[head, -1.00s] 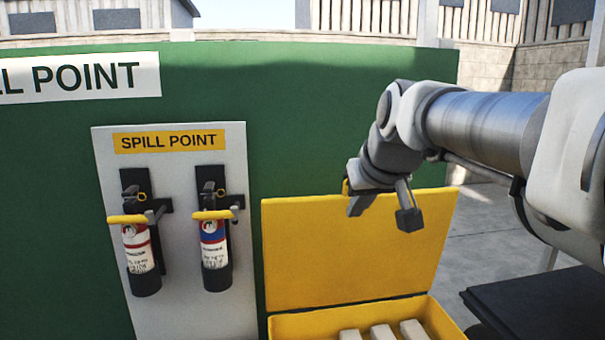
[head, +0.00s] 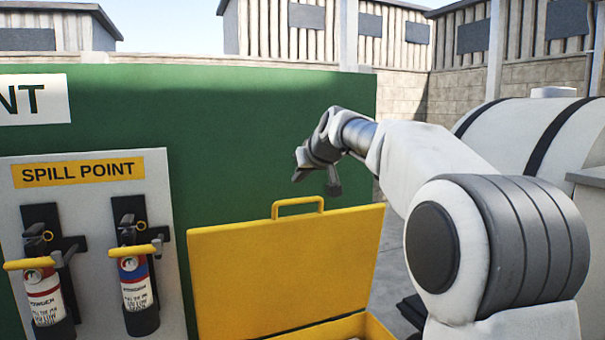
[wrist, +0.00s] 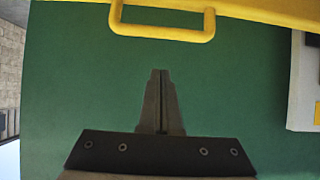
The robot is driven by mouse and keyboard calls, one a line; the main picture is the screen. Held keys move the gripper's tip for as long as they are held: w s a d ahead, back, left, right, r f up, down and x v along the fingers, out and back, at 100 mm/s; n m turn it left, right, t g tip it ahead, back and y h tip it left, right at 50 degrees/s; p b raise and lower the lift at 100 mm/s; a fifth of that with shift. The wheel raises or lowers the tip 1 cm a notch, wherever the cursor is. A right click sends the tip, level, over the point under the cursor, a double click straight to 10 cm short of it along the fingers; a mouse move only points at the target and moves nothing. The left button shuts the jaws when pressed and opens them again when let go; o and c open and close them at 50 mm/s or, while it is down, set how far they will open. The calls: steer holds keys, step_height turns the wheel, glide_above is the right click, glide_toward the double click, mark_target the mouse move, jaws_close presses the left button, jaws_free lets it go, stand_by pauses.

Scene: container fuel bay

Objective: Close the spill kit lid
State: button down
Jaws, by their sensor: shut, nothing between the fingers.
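The spill kit's yellow lid (head: 280,275) stands open and upright in the head view, with a yellow loop handle (head: 298,201) on its top edge. Part of the yellow box (head: 368,326) shows below it at the bottom edge. My gripper (head: 316,190) is above the lid near the handle and looks apart from it. In the wrist view the handle (wrist: 162,33) and the lid edge (wrist: 250,8) lie at the top, beyond the tips of my gripper (wrist: 160,72). Its fingers are together and empty.
A green wall (head: 260,130) stands behind the lid. A white board (head: 165,215) holds two extinguishers, (head: 135,290) and (head: 42,298), to the left. A white tank (head: 530,135) stands at the right, behind my arm.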

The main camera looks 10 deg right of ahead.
steer(key=w+f, duration=0.1)
steer(key=f, duration=0.1)
steer(key=w+f, duration=0.1)
steer(key=shift+w+a+f, duration=0.1)
steer(key=shift+a+f, duration=0.1)
steer(key=shift+f, duration=0.2)
steer(key=shift+s+d+f, duration=0.1)
steer(key=shift+s+f, duration=0.15)
steer(key=shift+s, duration=0.4)
steer(key=shift+f+b, duration=0.1)
steer(key=shift+b, duration=0.2)
